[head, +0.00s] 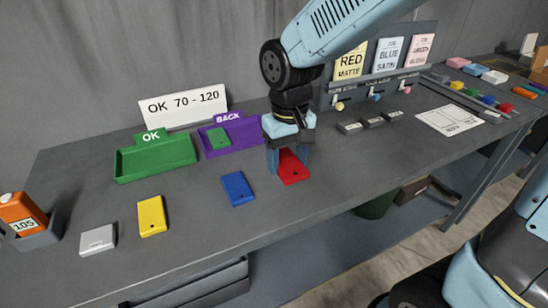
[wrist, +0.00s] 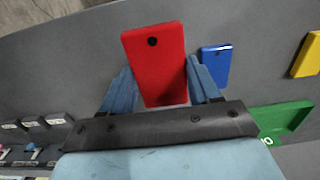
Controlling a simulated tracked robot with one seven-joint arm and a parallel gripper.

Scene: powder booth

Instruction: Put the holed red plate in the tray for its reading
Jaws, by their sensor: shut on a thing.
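The red plate (head: 292,168) has a dark hole near one end. My gripper (head: 288,160) is shut on it, with one finger at each side; the wrist view also shows the plate (wrist: 155,65) between the fingers. I cannot tell whether it touches the bench. The green tray (head: 155,160), marked OK, is empty and stands to the left. The purple tray (head: 252,143), marked BACK, stands just behind left of my gripper and holds a green plate (head: 218,139). The orange gauge (head: 22,213) at far left reads 105. A white sign (head: 184,107) reads OK 70 - 120.
A blue plate (head: 238,189), a yellow plate (head: 152,216) and a light grey block (head: 98,240) lie along the front. Small dark blocks (head: 372,121) and labelled cards (head: 388,54) are to the right. Bare bench lies between the blue plate and the green tray.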

